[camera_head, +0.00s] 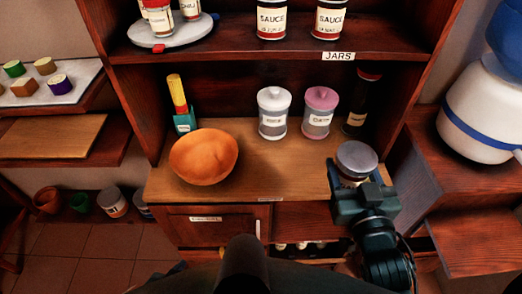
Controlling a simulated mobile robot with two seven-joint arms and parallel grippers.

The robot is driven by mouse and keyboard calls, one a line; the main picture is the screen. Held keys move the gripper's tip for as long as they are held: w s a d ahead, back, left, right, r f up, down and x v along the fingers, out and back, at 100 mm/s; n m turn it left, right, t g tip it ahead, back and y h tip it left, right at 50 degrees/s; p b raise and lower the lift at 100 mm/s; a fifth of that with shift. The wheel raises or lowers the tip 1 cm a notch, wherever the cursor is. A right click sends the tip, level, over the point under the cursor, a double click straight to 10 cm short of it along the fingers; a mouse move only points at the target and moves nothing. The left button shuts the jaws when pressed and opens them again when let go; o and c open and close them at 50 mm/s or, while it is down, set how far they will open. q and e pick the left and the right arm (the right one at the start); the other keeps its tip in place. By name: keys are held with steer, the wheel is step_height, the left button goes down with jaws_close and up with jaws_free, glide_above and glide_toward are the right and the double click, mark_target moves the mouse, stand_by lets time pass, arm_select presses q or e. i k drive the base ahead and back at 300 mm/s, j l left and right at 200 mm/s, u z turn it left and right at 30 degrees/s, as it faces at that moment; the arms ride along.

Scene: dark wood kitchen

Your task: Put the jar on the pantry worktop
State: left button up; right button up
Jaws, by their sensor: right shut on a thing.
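A jar with a grey lid (357,158) is at the front right of the wooden pantry worktop (285,165). My right gripper (358,184) is shut on this jar from the front. The gripper hides most of the jar's body, and I cannot tell whether its base touches the worktop. Two other lidded jars, one white (273,112) and one with a pink lid (320,112), stand upright at the back of the worktop. My left gripper is not in view.
An orange bowl (204,157) sits on the worktop's left, with a yellow-topped item (180,105) behind it. A dark bottle (361,102) stands at the back right. The worktop's middle front is clear. A shelf with sauce cans (272,18) overhangs the back.

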mark_target(286, 175)
steer(key=i+j, duration=0.1)
steer(key=j, duration=0.3)
steer(key=i+j+z, duration=0.15)
steer(key=j, duration=0.7)
steer(key=z, duration=0.05)
